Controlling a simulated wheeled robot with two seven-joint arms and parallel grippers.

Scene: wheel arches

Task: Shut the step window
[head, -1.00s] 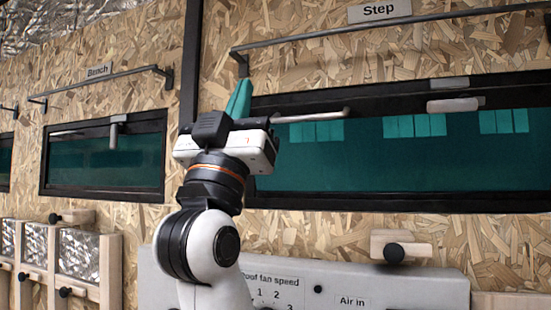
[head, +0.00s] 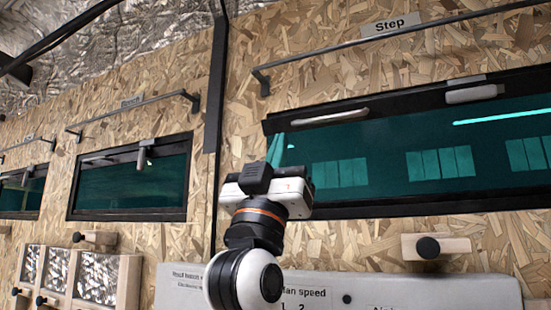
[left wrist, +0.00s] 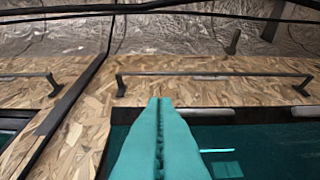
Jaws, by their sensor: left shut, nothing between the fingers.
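The step window (head: 400,160) is a wide teal pane in a black frame, on the chipboard wall below the "Step" sign (head: 390,25). A pale bar handle (head: 318,117) is at its upper left and a pale latch (head: 474,93) at its top right. I cannot tell whether the pane is fully flush with its frame. My left gripper (head: 279,148) is in front of the window's left end, below the bar handle. Its teal fingers are shut and empty, and in the left wrist view (left wrist: 158,108) they overlap the window's left part. My right gripper is not in view.
A rail (head: 400,40) runs above the step window. The bench window (head: 130,180) is to the left, past a dark vertical strip (head: 214,90). A control panel (head: 420,290) and a wooden block with a black knob (head: 428,247) are below.

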